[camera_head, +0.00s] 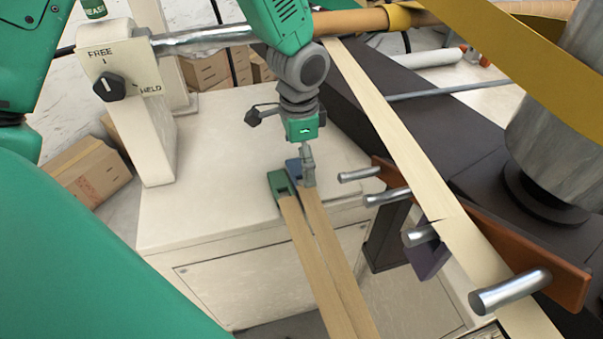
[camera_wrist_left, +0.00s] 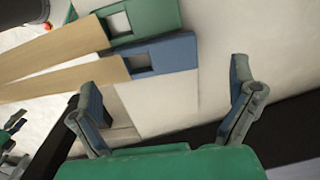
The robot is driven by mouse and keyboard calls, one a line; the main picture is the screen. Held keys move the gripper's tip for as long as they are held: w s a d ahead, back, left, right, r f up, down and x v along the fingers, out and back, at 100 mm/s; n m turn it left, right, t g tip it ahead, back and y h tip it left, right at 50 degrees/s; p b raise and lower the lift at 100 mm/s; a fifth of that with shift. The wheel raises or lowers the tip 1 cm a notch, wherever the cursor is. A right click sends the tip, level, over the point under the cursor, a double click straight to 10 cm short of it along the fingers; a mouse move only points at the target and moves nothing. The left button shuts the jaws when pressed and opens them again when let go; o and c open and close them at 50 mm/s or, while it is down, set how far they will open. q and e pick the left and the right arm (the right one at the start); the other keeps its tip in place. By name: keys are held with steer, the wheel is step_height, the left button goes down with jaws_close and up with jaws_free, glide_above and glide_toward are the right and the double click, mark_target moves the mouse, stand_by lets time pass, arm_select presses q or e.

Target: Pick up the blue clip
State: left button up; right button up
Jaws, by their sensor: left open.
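The blue clip (camera_head: 293,166) lies on the top of the pale cabinet, at the end of a tan strip. My left gripper hides part of it in the head view. In the wrist view the blue clip (camera_wrist_left: 178,51) shows clearly, with a square opening. A green clip (camera_head: 278,182) lies beside it on a second strip and also shows in the wrist view (camera_wrist_left: 155,18). My left gripper (camera_head: 308,178) points down at the blue clip. In the wrist view its fingers (camera_wrist_left: 165,86) are spread, with the clip beyond them and nothing gripped.
The pale cabinet top (camera_head: 215,200) is clear to the left of the clips. To the right are several metal pins (camera_head: 388,197) on a brown bar (camera_head: 560,270) and a long tan band (camera_head: 400,145). A panel with a knob (camera_head: 109,87) stands back left.

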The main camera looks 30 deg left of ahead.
mark_target(295, 171)
arm_select(q)
steer(key=f, duration=0.1)
steer(key=a+f, duration=0.1)
steer(key=f, duration=0.1)
steer(key=shift+s+a+f, duration=0.15)
steer(key=shift+f, duration=0.35)
steer(key=shift+d+r, duration=0.15)
steer(key=shift+d, duration=0.45)
steer(key=shift+d+r, duration=0.15)
steer(key=shift+d, duration=0.65)
steer(key=c, duration=1.2)
steer(key=shift+a+f, duration=0.1)
steer(key=shift+a, duration=0.55)
steer(key=shift+s+a+f, duration=0.1)
steer(key=shift+a, duration=0.35)
steer(key=shift+c, duration=1.2)
steer(key=r, duration=0.3)
steer(key=d+r+p, duration=0.1)
steer(key=r, duration=0.5)
steer(key=shift+d+r, duration=0.15)
steer(key=shift+r, duration=0.1)
steer(key=shift+w+r, duration=0.2)
steer(key=shift+r, duration=0.05)
steer(key=shift+a, duration=0.45)
arm_select(e)
steer(key=shift+a+r, duration=0.3)
steer(key=shift+r, duration=0.35)
